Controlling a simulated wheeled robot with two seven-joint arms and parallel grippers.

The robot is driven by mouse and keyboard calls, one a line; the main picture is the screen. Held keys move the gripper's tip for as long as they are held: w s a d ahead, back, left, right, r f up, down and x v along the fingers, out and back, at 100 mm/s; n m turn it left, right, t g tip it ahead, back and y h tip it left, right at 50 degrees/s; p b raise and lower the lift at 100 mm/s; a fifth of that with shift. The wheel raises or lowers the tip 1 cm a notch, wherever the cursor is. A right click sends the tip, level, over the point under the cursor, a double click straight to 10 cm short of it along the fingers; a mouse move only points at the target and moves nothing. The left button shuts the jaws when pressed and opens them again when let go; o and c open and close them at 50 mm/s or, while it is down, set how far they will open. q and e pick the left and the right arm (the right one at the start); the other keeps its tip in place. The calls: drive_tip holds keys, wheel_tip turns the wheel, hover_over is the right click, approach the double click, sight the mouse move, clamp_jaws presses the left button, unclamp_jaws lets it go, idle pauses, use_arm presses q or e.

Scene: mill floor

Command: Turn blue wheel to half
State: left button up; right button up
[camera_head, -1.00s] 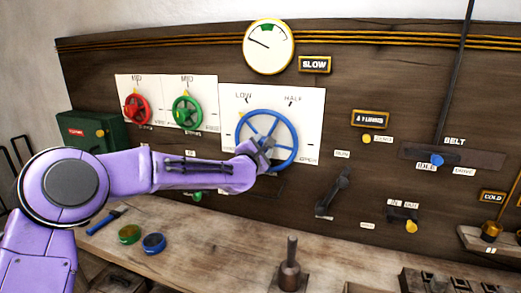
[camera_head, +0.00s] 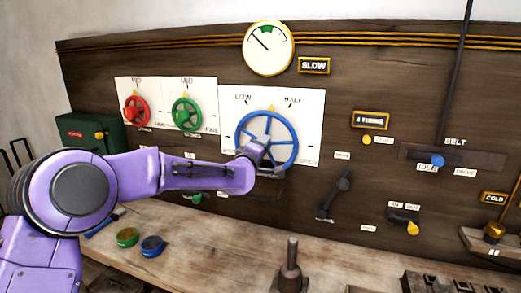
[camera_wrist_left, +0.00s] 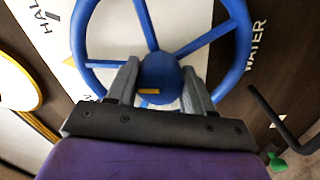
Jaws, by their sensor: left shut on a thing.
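The blue wheel (camera_head: 294,142) is mounted on a white plate (camera_head: 312,108) marked LOW and HALF, with more lettering at its lower corners. Its yellow pointer (camera_head: 269,109) stands at the top, between LOW and HALF. My left gripper (camera_head: 261,148) reaches in from the lower left to the middle of the wheel. In the left wrist view its two fingers (camera_wrist_left: 159,82) sit on either side of the blue hub, shut on it, and the wheel's rim (camera_wrist_left: 242,50) and spokes spread around. My right gripper is not in view.
A round gauge (camera_head: 268,48) and a SLOW sign (camera_head: 314,66) are above the wheel. A red wheel (camera_head: 137,112) and a green wheel (camera_head: 187,114) are to its left. A dark lever (camera_head: 337,195) stands lower right. A bench (camera_head: 215,238) runs below.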

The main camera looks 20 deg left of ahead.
use_arm(q)
drive_tip(key=shift+f+m, duration=0.1)
drive_tip(key=shift+m, duration=1.9)
drive_tip(key=o, duration=1)
drive_tip(key=s+b, duration=0.2)
drive_tip(key=s, duration=0.3)
drive_tip(key=s+b, duration=0.2)
drive_tip(key=s, duration=0.3)
drive_tip(key=shift+s+a+f, duration=0.1)
drive_tip(key=shift+s+a, duration=0.1)
drive_tip(key=shift+s, duration=0.05)
